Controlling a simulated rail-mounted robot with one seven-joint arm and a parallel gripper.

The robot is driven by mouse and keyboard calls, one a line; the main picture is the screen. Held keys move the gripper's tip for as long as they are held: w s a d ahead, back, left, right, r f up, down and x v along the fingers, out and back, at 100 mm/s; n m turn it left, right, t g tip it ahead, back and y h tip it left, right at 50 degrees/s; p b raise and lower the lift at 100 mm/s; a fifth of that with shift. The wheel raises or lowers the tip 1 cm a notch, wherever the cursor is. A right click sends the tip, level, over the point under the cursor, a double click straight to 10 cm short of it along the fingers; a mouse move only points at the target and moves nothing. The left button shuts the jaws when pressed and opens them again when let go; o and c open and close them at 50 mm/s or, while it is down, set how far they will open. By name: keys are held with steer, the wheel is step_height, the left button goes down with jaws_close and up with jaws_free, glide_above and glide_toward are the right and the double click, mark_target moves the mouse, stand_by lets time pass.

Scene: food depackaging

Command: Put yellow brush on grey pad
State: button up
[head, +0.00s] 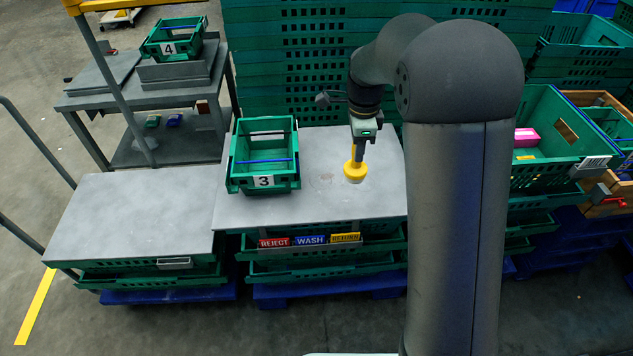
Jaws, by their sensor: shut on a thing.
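The yellow brush (354,169) hangs upright below my gripper (360,148), with a pale lower end at its base. My gripper is shut on the top of the brush. The brush is over the right part of a grey pad (325,205) that lies on stacked green crates. I cannot tell whether its base touches the pad. A second grey top (140,218) lies on the crate stack to the left. The fingertips are small and partly hidden by the gripper body.
Green crate number 3 (264,181) stands on the pad, left of the brush. Red, blue and yellow labels (309,240) sit on the pad's front side. Tall green crates (290,60) rise behind. A crate with a pink box (525,137) stands right. The left top is bare.

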steer(key=shift+w+a+m+b, duration=0.25)
steer(key=shift+a+m+b, duration=0.2)
steer(key=shift+m, duration=0.55)
steer(key=shift+w+d, duration=0.2)
steer(key=shift+w, duration=0.1)
steer(key=w+d+f+p, duration=0.3)
steer(key=w+d+f, duration=0.4)
steer(key=w+f, duration=0.4)
steer(key=shift+f, duration=0.8)
steer(key=shift+d+f, duration=0.1)
steer(key=shift+f, duration=0.05)
steer(key=o, duration=1.1)
steer(key=shift+c, duration=0.2)
